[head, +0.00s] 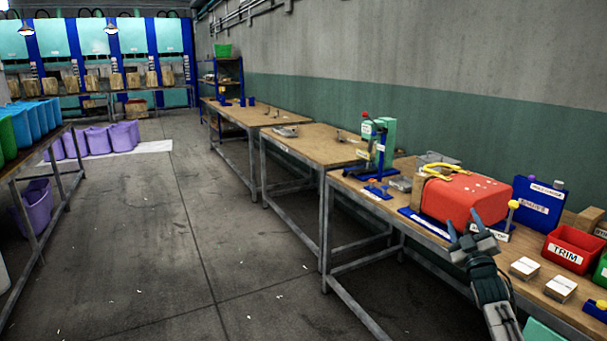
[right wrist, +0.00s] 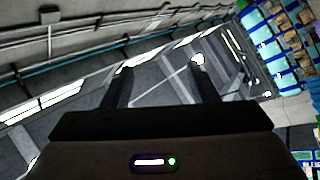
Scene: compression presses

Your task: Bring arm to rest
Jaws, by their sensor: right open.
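My right gripper (head: 472,227) is in the head view at the lower right, raised in front of the workbench edge. Its fingers point up and are apart, with nothing between them. In the right wrist view the two dark fingers (right wrist: 160,84) stand apart against the ceiling and wall, and the gap between them is empty. In the head view the gripper overlaps the front of a red press block (head: 465,198) on the bench; I cannot tell whether they touch. My left gripper is not in view.
More benches (head: 310,146) run back along the wall. A rack with bins stands left. The floor aisle (head: 190,240) is clear.

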